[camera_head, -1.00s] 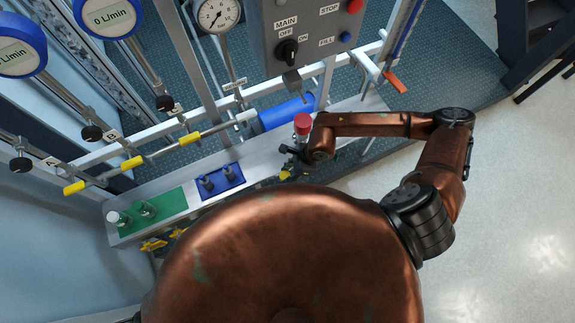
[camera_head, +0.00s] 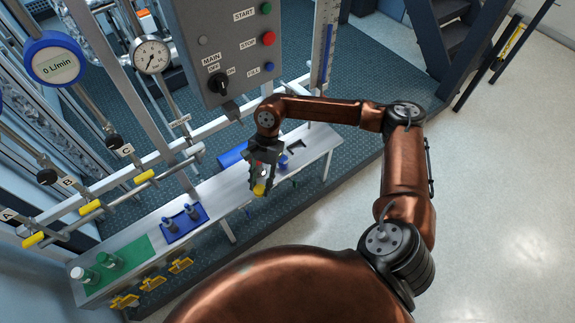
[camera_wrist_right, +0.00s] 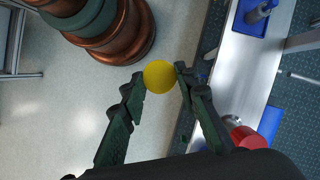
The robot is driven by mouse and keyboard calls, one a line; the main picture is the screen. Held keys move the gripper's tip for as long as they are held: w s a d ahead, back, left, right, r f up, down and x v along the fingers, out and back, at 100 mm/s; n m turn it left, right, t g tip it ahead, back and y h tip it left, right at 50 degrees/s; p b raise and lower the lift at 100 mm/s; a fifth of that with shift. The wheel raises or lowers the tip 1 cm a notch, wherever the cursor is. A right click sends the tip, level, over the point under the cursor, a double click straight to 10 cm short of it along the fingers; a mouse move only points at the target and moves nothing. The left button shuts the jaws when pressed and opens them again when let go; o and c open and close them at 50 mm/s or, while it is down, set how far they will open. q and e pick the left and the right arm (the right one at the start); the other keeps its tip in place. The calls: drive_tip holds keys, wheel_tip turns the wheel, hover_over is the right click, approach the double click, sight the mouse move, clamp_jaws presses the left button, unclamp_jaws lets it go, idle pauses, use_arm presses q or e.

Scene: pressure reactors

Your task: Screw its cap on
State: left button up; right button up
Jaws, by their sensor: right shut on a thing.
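My right gripper (camera_head: 261,172) hangs over the front edge of the metal bench, pointing down. It is shut on a round yellow cap (camera_wrist_right: 160,77), which sits between the fingertips in the wrist view. The yellow cap also shows below the fingers in the head view (camera_head: 260,189). I cannot tell whether anything is joined to the cap's far side. A red cylinder (camera_wrist_right: 248,138) stands on the bench beside the gripper in the wrist view. In the head view the gripper mostly hides it. My left gripper is not in view.
The bench (camera_head: 235,195) carries a green mat (camera_head: 130,262) with green-and-white vessels and a blue tray (camera_head: 170,236) with grey vessels. Yellow brackets (camera_head: 152,283) jut from its front. A control panel (camera_head: 225,50) and pipes stand behind.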

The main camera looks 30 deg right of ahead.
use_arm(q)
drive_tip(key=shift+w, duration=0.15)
use_arm(e)
drive_tip(key=w+r+n+g+h, duration=0.2)
drive_tip(key=r+n, duration=0.6)
drive_tip(key=r, duration=1)
drive_tip(key=shift+w+d+r+h, duration=0.3)
drive_tip(key=shift+w+d, duration=0.15)
drive_tip(key=shift+w, duration=0.35)
